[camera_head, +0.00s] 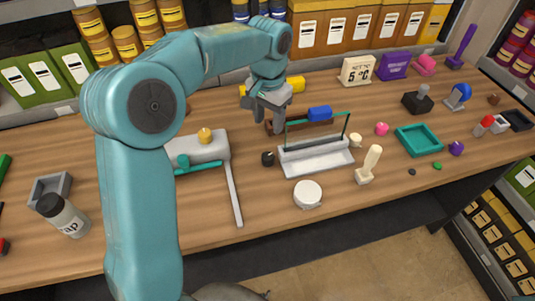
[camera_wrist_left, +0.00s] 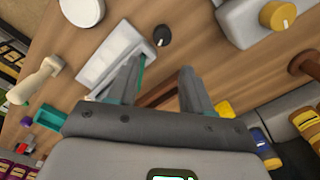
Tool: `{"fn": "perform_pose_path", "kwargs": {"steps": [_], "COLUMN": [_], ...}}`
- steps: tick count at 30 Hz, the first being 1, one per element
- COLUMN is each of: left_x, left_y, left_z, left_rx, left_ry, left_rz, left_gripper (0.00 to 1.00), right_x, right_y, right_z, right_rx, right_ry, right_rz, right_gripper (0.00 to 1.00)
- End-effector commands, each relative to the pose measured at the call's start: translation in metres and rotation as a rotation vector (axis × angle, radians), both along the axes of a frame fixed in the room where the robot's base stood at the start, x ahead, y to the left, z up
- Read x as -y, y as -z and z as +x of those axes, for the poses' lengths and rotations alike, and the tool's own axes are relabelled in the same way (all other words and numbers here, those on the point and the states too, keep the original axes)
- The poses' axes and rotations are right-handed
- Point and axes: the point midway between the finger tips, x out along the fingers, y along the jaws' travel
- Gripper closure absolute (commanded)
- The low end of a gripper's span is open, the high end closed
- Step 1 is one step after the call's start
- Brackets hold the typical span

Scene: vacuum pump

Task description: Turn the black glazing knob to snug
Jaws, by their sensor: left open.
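The black knob (camera_head: 268,158) is small and round and sits on the wooden table between a grey machine and a white-based stand. In the left wrist view the black knob (camera_wrist_left: 163,36) shows a pale mark on its top, beyond my fingertips. My left gripper (camera_head: 268,112) is above the table, behind the knob in the head view and apart from it. In the left wrist view my left gripper (camera_wrist_left: 157,72) has its two fingers spread, with nothing held between them. My right gripper is not in view.
A grey machine (camera_head: 195,149) with a yellow knob (camera_head: 205,135) and a long lever stands left of the knob. The white-based stand (camera_head: 318,160) with a teal frame is close on its right. A white round disc (camera_head: 308,194) lies in front. Bare wood surrounds the knob's front side.

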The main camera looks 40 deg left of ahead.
Motion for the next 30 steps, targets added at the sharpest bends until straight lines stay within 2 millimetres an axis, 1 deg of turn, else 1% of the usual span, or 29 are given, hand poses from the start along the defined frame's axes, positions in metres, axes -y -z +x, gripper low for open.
{"fn": "perform_pose_path", "kwargs": {"steps": [1, 3, 9, 15, 18, 21, 30], "left_x": [-0.001, -0.001, -0.002, -0.003, -0.004, -0.004, -0.004], "left_y": [0.012, 0.029, 0.077, 0.116, 0.129, 0.135, 0.138], "left_z": [-0.001, -0.001, 0.0, 0.0, 0.0, 0.001, 0.001], "left_rx": [-0.006, -0.008, -0.008, -0.005, -0.005, -0.002, -0.001], "left_ry": [-0.001, 0.0, 0.0, 0.001, 0.001, 0.001, 0.002], "left_rz": [0.0, 0.0, -0.001, -0.001, 0.0, 0.0, 0.0], "left_gripper": [0.5, 0.5, 0.5, 0.5, 0.5, 0.5, 0.5], "right_x": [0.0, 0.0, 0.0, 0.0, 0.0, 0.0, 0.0], "right_y": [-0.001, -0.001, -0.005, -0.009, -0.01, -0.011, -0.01], "right_z": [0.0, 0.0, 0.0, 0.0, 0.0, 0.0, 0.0], "right_rx": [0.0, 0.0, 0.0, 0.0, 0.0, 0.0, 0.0], "right_ry": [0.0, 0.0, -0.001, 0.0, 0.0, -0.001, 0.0], "right_rz": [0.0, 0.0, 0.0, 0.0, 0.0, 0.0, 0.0], "right_gripper": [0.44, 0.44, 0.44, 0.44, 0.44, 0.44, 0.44]}}
